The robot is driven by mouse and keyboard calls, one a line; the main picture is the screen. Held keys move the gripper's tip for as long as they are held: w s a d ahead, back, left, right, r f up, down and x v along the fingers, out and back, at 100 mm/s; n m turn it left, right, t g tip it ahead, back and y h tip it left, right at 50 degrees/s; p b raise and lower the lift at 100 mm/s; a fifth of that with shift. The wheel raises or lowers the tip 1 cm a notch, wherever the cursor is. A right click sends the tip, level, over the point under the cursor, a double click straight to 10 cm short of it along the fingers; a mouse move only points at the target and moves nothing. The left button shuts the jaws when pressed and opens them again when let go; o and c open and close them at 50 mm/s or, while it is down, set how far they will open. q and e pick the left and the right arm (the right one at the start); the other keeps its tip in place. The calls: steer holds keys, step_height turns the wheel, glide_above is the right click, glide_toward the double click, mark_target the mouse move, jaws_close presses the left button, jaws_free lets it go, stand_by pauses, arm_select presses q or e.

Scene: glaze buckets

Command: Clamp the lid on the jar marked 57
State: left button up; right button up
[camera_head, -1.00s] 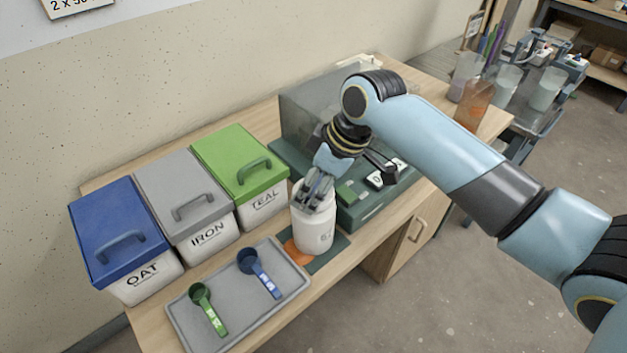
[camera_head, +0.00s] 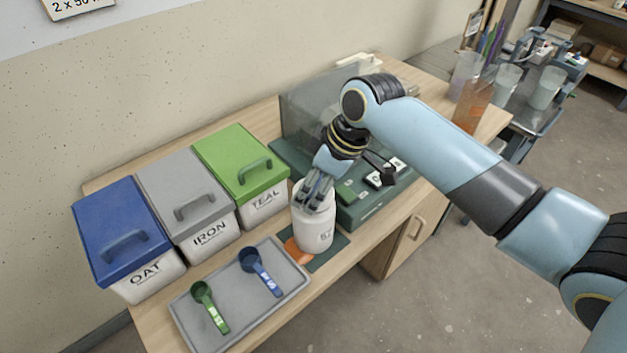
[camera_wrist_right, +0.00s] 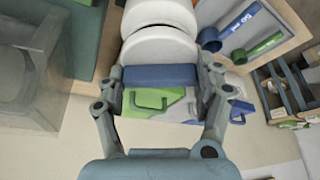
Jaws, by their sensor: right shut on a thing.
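The white jar (camera_head: 316,234) marked 57 stands upright on a dark green mat (camera_head: 328,256) at the bench's front edge. My right gripper (camera_head: 318,203) is at the jar's top and hides part of it. In the wrist view, my right gripper (camera_wrist_right: 162,82) has a blue bar (camera_wrist_right: 160,75) between its fingertips, just beside the jar's rounded white parts (camera_wrist_right: 160,46). I cannot tell how the bar joins the jar or whether the lid is fully seated. My left gripper is not in view.
Blue OAT (camera_head: 122,230), grey IRON (camera_head: 185,187) and green TEAL (camera_head: 240,157) lidded bins stand left. A grey tray (camera_head: 235,313) holds a green scoop (camera_head: 211,308) and a blue scoop (camera_head: 260,271). A green unit (camera_head: 375,205) stands right behind the jar. An orange thing (camera_head: 296,250) lies beside the jar.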

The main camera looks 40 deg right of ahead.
steer(key=shift+p, duration=0.4)
stand_by(0.3)
steer(key=shift+f+b, duration=0.3)
steer(key=shift+f, duration=0.25)
stand_by(0.8)
steer(key=shift+r+m+p, duration=0.1)
steer(key=shift+m+p, duration=0.3)
steer(key=shift+p, duration=0.1)
steer(key=shift+m+t+h+p, duration=0.3)
steer(key=shift+m+h+p, duration=0.1)
steer(key=shift+m+p, duration=1.05)
steer(key=shift+m, duration=0.25)
steer(key=shift+h, duration=0.3)
steer(key=shift+m, duration=0.4)
steer(key=m+h, duration=0.1)
steer(key=m, duration=0.2)
steer(key=shift+h, duration=0.3)
